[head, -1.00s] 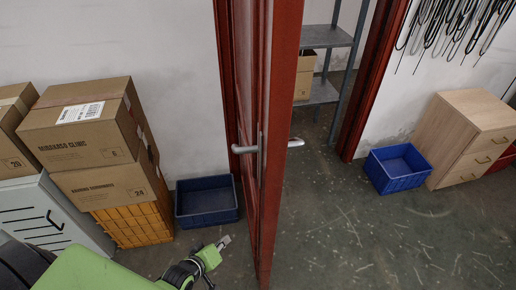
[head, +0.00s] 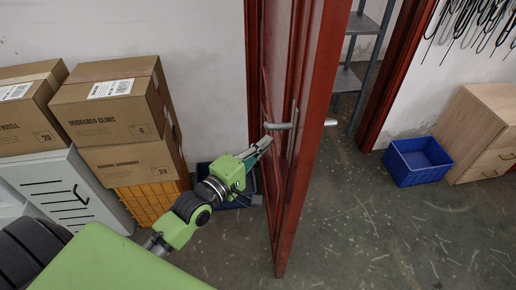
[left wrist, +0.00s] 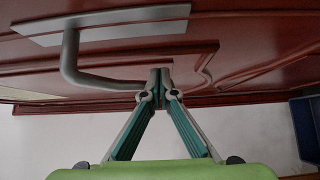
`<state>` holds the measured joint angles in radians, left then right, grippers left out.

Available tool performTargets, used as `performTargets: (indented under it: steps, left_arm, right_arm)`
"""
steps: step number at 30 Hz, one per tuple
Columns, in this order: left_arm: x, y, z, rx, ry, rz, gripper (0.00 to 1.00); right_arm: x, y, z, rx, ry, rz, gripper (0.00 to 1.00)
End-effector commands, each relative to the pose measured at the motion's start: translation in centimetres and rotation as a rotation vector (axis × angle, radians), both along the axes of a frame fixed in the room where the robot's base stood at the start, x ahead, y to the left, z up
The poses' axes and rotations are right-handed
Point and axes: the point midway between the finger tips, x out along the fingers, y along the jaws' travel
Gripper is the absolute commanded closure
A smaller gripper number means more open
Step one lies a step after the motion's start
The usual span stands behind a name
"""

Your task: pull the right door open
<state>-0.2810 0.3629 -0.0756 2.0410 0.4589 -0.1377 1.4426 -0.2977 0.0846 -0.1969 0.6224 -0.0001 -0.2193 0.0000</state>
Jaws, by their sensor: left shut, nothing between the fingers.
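The red door (head: 302,150) stands swung out from its frame, seen nearly edge-on in the head view. Its grey lever handle (head: 280,126) sticks out on the left face, and another lever (head: 331,122) shows past the right side. My left gripper (head: 265,143) is at the left face, just below the left lever. In the left wrist view, the closed fingertips (left wrist: 160,78) are beside the free end of the bent handle (left wrist: 72,62), with nothing between them. I cannot tell whether they touch the door. My right gripper is out of view.
Stacked cartons (head: 112,100) on an orange crate (head: 150,203) and a grey cabinet (head: 65,190) stand left. A blue bin (head: 228,203) is behind my left arm. Another blue bin (head: 418,162) and a wooden drawer unit (head: 478,128) stand right.

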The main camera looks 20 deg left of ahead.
Motion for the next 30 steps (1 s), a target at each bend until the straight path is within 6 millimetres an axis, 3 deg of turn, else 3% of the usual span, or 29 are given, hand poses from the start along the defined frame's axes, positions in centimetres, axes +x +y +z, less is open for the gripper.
performTargets:
  steps: [9,25,30]
  left_arm:
    - [4.2,-1.0,0.0,0.001,0.000,0.001,1.00]
    - [5.0,-1.3,-0.1,0.001,0.001,0.000,1.00]
    - [6.2,-2.7,-0.1,-0.005,0.001,0.006,1.00]
  right_arm:
    - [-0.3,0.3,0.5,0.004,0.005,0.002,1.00]
    - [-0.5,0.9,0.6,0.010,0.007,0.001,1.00]
    - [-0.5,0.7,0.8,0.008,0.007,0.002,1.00]
